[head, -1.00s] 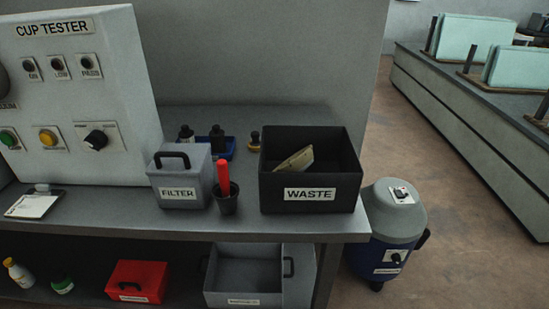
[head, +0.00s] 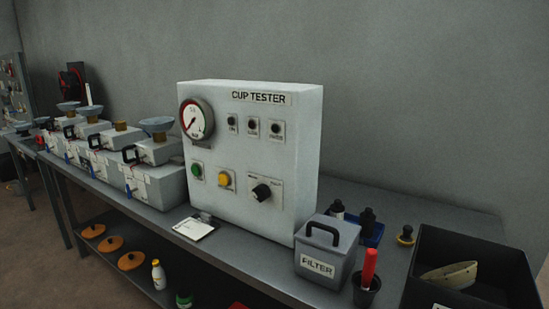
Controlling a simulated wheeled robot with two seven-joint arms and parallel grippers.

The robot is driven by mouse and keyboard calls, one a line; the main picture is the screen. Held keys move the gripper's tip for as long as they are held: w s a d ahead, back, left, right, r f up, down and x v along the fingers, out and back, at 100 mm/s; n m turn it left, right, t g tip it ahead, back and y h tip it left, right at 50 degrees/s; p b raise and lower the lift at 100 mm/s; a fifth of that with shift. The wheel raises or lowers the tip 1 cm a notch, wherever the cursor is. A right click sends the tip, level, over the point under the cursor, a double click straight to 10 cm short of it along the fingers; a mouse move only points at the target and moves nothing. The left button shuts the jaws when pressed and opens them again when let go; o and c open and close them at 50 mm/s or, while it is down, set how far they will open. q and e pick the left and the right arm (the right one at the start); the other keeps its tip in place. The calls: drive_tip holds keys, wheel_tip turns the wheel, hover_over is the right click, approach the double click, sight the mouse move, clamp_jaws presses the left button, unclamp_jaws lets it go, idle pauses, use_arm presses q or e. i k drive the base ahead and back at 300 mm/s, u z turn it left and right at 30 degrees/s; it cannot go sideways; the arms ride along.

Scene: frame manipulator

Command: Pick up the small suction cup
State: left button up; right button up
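Neither of my grippers is in the head view. Several wide grey cups, one of them on a brass fitting (head: 157,125), stand on the white boxes at the left of the bench. A blue tray (head: 372,236) behind the filter box holds small black pieces (head: 367,220) that may be suction cups. A small black-topped brass piece (head: 405,236) stands on the bench right of the tray. I cannot tell which of these is the small suction cup.
The cup tester (head: 255,165) stands mid-bench. The grey filter box (head: 325,258), a black pot (head: 366,291) with a red-handled item, and the black waste bin (head: 465,247) line the right side. Orange discs (head: 131,261) and bottles sit on the lower shelf.

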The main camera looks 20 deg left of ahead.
sight(24, 130)
drive_tip(key=u, duration=2.55)
drive_tip(key=i, duration=2.5)
drive_tip(key=u, duration=0.5)
drive_tip(key=i, duration=4.8)
drive_tip(key=z, duration=0.4)
drive_tip(key=i, duration=2.25)
drive_tip(key=z, duration=1.85)
drive_tip(key=i, duration=1.95)
drive_tip(key=z, duration=0.8)
